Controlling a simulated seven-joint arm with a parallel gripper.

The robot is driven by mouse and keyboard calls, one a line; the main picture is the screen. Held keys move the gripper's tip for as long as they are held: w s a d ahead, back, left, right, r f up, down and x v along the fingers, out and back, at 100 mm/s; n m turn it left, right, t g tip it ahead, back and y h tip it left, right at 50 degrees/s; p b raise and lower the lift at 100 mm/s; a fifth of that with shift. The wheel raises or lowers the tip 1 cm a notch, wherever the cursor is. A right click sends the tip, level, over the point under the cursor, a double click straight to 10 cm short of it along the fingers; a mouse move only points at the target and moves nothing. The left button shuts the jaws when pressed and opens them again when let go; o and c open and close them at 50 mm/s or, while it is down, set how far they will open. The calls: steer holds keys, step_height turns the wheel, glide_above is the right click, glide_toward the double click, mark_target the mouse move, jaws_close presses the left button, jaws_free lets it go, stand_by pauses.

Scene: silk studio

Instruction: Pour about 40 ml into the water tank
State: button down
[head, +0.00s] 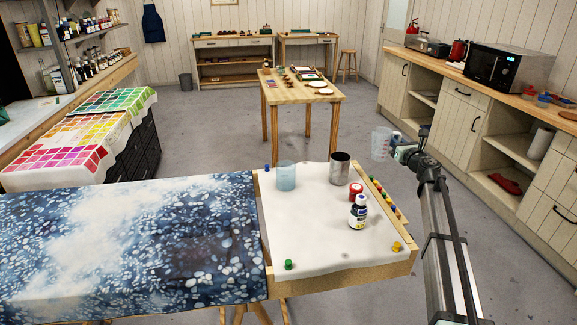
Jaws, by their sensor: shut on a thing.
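My gripper (398,150) is shut on a clear measuring beaker (380,144) and holds it in the air, to the right of the work table's far right corner. The beaker looks roughly upright; its liquid level is too small to make out. A see-through pale blue container (286,176), perhaps the water tank, stands upright at the far left of the white-covered table top (310,228). It seems to hold some pale blue liquid. My gripper and beaker are well to the right of it and apart from it.
A grey metal cup (340,169) stands between the pale container and my gripper. A red jar (355,190) and a dark-labelled bottle (358,213) stand nearer. Small coloured pins (289,264) line the edges. Blue patterned cloth (130,240) lies left. The front middle is clear.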

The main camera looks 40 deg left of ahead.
step_height(320, 180, up, 7)
steer(key=s+a+n+g+y, duration=0.1)
steer(key=s+a+n+g, duration=0.1)
steer(key=s+a, duration=0.65)
steer(key=s+a+n+g+y, duration=0.15)
steer(key=s+a, duration=0.35)
steer(key=a, duration=0.7)
steer(key=shift+m, duration=0.25)
steer(key=shift+f, duration=2.45)
steer(key=shift+s+f, duration=0.1)
steer(key=s+a+r+n+h, duration=0.1)
steer(key=s+a+n, duration=0.4)
steer(key=n, duration=0.6)
steer(key=shift+s+r+h, duration=0.25)
steer(key=shift+s+h, duration=0.2)
steer(key=shift+h, duration=0.2)
